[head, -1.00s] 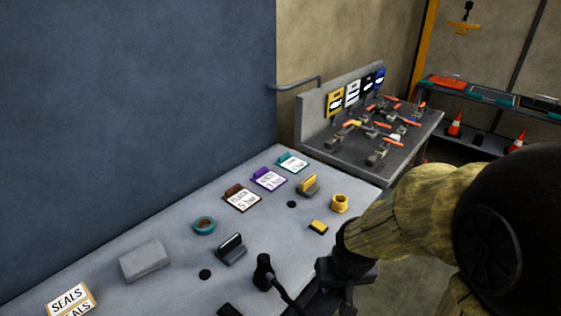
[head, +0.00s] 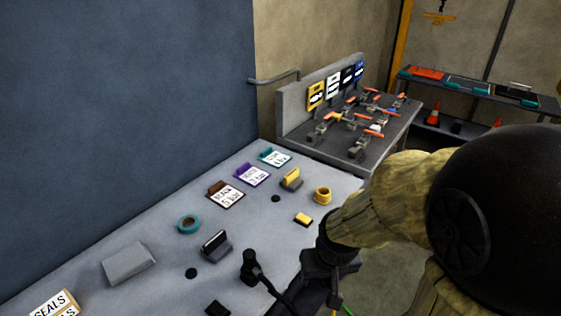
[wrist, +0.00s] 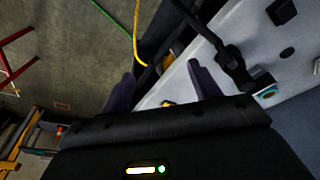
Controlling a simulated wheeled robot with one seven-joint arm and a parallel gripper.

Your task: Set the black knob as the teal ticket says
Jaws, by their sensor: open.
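The teal ticket (head: 275,158) stands at the back of the grey bench, farthest in a row of three; its small print is not legible. A grey block with a black face (head: 215,245) and a flat black disc (head: 191,273) sit nearer on the bench. I cannot tell which black piece is the knob. My gripper (head: 330,262) is at the bench's right edge, apart from these things. In the wrist view my gripper (wrist: 163,84) has its two dark fingers spread, with nothing held between them.
A black upright piece with a stem (head: 252,268) stands close left of my gripper. The bench also holds a purple ticket (head: 252,175), a brown ticket (head: 226,194), a teal roll (head: 188,224), a yellow ring (head: 323,195) and a grey box (head: 129,264). A clamp table (head: 365,150) stands beyond.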

